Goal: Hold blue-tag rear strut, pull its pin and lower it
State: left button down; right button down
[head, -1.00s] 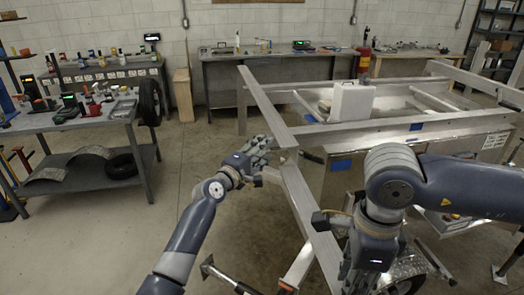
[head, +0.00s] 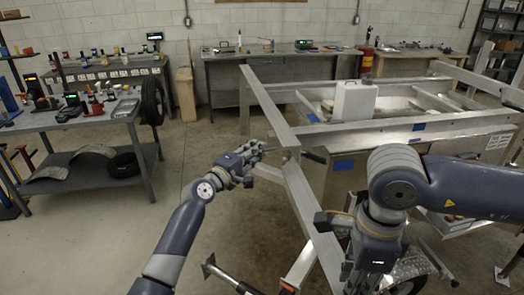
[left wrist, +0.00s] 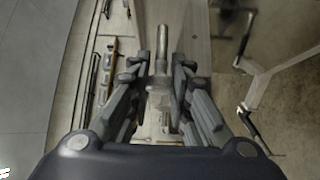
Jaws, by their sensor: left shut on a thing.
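My left gripper (head: 258,149) is beside the near corner of the aluminium trailer frame (head: 283,125). In the left wrist view its fingers (left wrist: 160,75) are closed around a grey metal rod (left wrist: 163,42) with a thicker lower part. I cannot tell for sure whether this rod is the pin or part of the strut. A blue tag (head: 343,165) shows on the trailer's near side, and another (head: 419,127) on its long rail. My right gripper (head: 355,277) is low beside the slanted aluminium beam (head: 312,222); its fingers are too unclear to read.
A pale leg (head: 300,266) and a black-footed bar (head: 225,276) stand low in front, near the trailer wheel (head: 408,272). A grey work table (head: 75,120) with tools stands at left. The floor (head: 205,150) between table and trailer is clear.

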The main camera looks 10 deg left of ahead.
pick_arm(q)
jog(key=shift+a+f, duration=0.15)
jog(key=shift+a, duration=0.05)
jog(key=c, duration=1.4)
grip_release()
jog(key=shift+a, duration=0.15)
jog(key=shift+s, duration=0.1)
jog(key=v, duration=1.2)
